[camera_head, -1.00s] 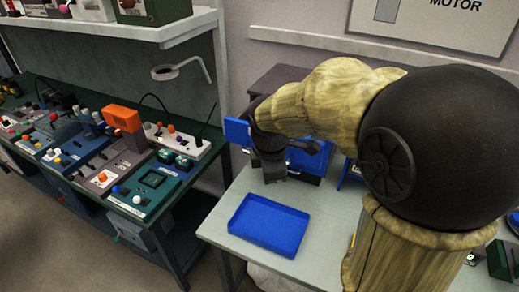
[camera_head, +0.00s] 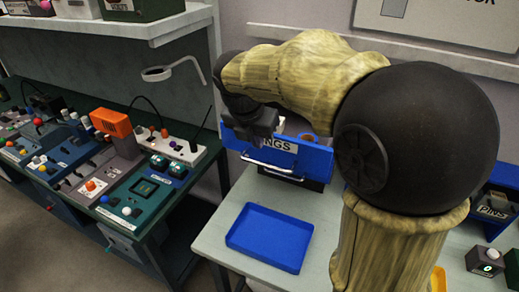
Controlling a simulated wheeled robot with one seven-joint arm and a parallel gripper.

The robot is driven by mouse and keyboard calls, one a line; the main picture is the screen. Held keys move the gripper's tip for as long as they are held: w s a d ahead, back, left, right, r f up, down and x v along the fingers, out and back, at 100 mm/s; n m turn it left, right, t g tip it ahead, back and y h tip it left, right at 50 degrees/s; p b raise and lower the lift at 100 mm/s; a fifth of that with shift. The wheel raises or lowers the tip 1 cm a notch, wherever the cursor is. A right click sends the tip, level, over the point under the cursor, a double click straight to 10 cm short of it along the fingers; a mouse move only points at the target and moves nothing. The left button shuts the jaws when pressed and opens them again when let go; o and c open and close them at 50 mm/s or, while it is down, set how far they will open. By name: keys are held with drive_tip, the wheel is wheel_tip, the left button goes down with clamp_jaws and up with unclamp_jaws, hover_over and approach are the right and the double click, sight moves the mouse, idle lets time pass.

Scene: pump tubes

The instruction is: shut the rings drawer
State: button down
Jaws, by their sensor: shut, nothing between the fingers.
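The blue rings drawer (camera_head: 312,160) stands at the back of the pale table. My black gripper (camera_head: 257,142) is shut and empty, pointing down at the left part of the drawer front. It hides part of the label and front. I cannot tell whether it touches the drawer.
An empty blue tray (camera_head: 270,262) lies on the table in front of the drawer. A green bench (camera_head: 150,215) with several devices stands at the left.

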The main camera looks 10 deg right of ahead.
drive_tip(key=x, duration=0.9)
drive_tip(key=shift+f, duration=0.25)
drive_tip(key=shift+w+p, duration=0.15)
drive_tip(key=shift+p, duration=0.15)
